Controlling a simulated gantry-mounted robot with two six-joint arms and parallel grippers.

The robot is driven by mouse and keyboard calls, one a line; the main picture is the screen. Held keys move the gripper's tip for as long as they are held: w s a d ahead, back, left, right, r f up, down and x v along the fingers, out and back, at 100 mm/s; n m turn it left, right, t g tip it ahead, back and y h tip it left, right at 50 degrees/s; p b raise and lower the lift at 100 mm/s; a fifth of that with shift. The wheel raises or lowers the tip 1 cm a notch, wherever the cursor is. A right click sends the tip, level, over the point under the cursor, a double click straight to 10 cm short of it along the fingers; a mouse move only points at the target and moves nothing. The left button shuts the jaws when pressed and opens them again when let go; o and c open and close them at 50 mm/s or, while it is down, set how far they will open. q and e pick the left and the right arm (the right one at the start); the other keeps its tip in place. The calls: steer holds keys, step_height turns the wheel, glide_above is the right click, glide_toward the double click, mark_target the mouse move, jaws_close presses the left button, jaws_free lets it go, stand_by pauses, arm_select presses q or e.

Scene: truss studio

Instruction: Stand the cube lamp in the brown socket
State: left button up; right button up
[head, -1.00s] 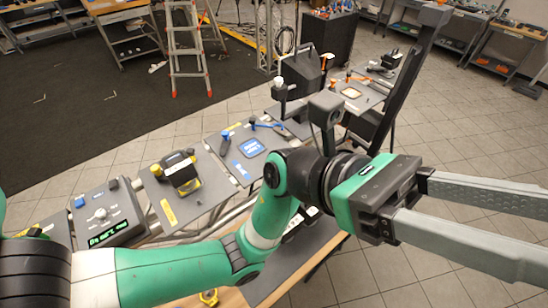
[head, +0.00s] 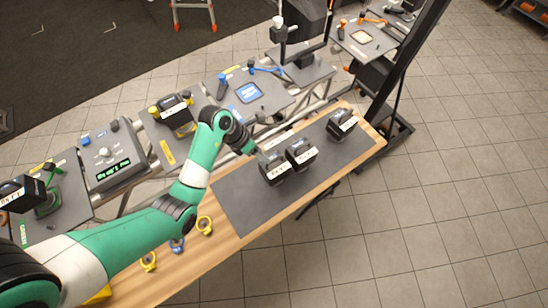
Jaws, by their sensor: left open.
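My left gripper (head: 262,154) is small in the head view, over the dark mat (head: 240,205) on the wooden bench. Its fingers are hard to make out against dark blocks. It is open, close to a black cube-shaped block with a white label (head: 274,168); I cannot tell whether they touch. A second labelled black block (head: 301,152) stands just right of it, and a third (head: 341,123) stands farther right on the mat. I cannot tell which block is the cube lamp. I cannot make out a brown socket. My right gripper is not in view.
Yellow (head: 205,226) and blue (head: 177,245) rings lie on the bench's near left part. Behind the bench are a control box with a green display (head: 108,160), a blue-marked panel (head: 248,93) and a black upright unit (head: 305,35). The mat's left part is clear.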

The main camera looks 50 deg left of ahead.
mark_target(275, 169)
arm_select(q)
steer(key=x, duration=0.3)
steer(key=shift+w+f, duration=0.15)
steer(key=shift+f, duration=0.1)
steer(key=b+x, duration=0.2)
steer(key=x, duration=0.3)
jaws_close()
stand_by(1.1)
